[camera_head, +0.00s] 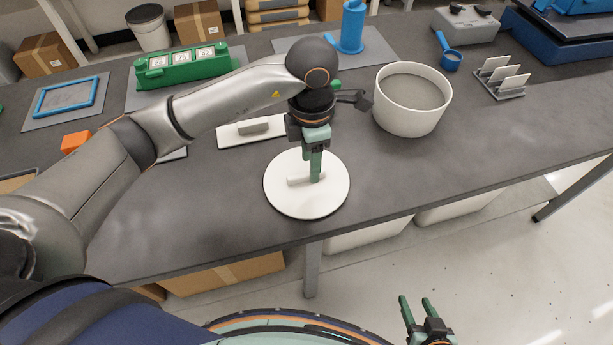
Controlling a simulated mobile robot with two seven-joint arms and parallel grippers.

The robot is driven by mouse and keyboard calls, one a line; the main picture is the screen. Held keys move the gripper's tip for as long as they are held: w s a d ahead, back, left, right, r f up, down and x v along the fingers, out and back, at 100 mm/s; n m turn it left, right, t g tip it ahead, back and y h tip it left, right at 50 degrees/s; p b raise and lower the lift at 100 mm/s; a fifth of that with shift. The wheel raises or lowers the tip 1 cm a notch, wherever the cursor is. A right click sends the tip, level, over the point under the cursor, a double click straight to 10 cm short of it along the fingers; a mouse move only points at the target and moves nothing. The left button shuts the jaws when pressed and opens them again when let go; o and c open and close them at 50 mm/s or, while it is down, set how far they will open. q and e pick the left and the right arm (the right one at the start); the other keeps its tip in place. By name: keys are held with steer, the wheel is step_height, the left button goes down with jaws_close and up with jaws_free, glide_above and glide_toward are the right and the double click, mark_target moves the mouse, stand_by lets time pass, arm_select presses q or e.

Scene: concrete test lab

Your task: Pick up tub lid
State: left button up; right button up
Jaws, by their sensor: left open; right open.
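The tub lid (328,203) is a round white disc with a raised bar handle (298,181) across its middle. It lies flat near the front edge of the dark table. My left gripper (315,178) points down over the lid, with its green fingers at the right end of the handle. It is open; the fingers overlap in this view, so I cannot tell whether they straddle or touch the handle. The white round tub (408,122), filled with grey material, stands behind and to the right of the lid. My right gripper (416,304) is open and empty, in front of the table at the bottom right.
A white plate with a grey block (253,127) lies just behind the lid. A green rack (185,68), a blue frame (66,97) and an orange block (75,141) stand at the left. A card holder (500,77) is right of the tub. The table's front right is clear.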

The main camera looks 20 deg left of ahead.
mark_target(306, 178)
arm_select(q)
steer(key=shift+f, duration=1.35)
jaws_close()
